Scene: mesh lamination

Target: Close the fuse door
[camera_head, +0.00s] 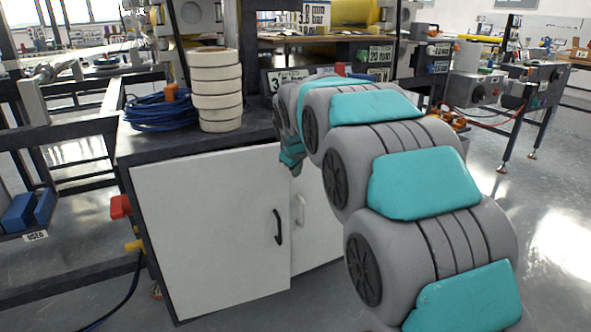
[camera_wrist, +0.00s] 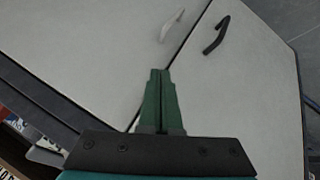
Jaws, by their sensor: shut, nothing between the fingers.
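A low cabinet has two white doors. The left door (camera_head: 215,230) has a black handle (camera_head: 278,228) and its lower right corner seems to sit slightly proud of the right door (camera_head: 318,225), which has a pale handle (camera_head: 299,210). I cannot tell which one is the fuse door. In the wrist view the black-handled door (camera_wrist: 240,85) is on the right and the pale-handled door (camera_wrist: 110,50) on the left. My gripper (camera_wrist: 160,72) is shut and empty, with its tips over the seam between them. In the head view my arm hides part of the right door.
A stack of cream rolls (camera_head: 215,90) and a coil of blue cable (camera_head: 160,110) stand on the cabinet top (camera_head: 180,146). A red part (camera_head: 120,206) sticks out at the cabinet's left side. The grey floor (camera_head: 245,312) in front of the doors is clear.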

